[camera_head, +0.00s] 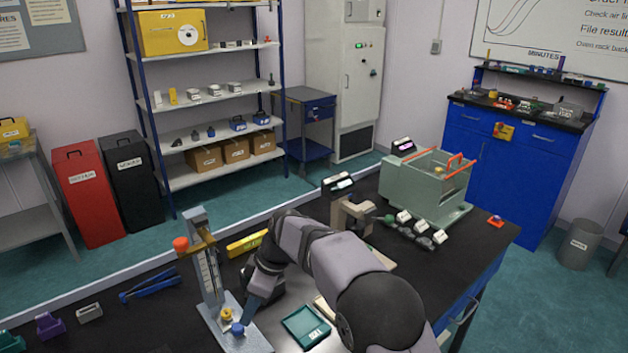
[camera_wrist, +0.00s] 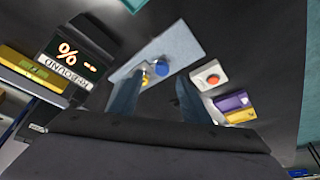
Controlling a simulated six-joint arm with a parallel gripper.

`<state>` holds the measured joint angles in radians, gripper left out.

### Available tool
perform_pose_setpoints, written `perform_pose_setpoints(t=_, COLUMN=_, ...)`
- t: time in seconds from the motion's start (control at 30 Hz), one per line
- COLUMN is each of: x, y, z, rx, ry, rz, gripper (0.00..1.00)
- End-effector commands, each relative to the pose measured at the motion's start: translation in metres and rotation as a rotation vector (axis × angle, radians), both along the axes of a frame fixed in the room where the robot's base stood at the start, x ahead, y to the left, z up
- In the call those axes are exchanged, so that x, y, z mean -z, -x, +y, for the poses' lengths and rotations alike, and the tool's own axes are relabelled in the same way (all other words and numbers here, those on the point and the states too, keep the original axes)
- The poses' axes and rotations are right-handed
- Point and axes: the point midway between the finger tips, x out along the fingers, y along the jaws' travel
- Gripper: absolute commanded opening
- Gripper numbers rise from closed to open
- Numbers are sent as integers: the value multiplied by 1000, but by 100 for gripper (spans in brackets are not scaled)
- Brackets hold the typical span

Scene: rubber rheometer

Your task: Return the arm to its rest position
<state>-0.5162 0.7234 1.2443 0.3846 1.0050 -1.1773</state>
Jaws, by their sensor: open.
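My gripper (camera_head: 254,303) is low over the black bench, close to the right side of a rebound stand's pale base plate (camera_head: 246,343). In the wrist view its two blue-grey fingers (camera_wrist: 157,95) are spread apart, with nothing seen held between them. The yellow knob (camera_head: 226,314) and blue knob (camera_head: 238,329) on the plate show just beyond the fingertips; the blue knob (camera_wrist: 161,68) appears in the gap. I cannot tell whether a finger touches the plate. My arm is bent forward over the bench and hides part of it.
The stand's upright column (camera_head: 207,270) rises left of my gripper. A green tray (camera_head: 306,327) lies to the right. A dark rebound display (camera_wrist: 75,58) and a red-button box (camera_wrist: 209,77) are near in the wrist view. A grey-green machine (camera_head: 425,190) stands farther back.

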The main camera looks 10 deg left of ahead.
Motion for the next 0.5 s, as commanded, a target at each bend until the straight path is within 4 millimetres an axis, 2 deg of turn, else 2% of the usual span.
perform_pose_setpoints(t=0.17, x=-4, y=4, z=-58, rx=196, ry=52, rz=47, gripper=43)
perform_pose_setpoints(t=0.27, x=-4, y=15, z=-105, rx=364, ry=91, rz=86, gripper=43)
perform_pose_setpoints(t=0.37, x=-3, y=34, z=-156, rx=550, ry=133, rz=125, gripper=43)
perform_pose_setpoints(t=0.5, x=2, y=74, z=-222, rx=809, ry=186, rz=176, gripper=43)
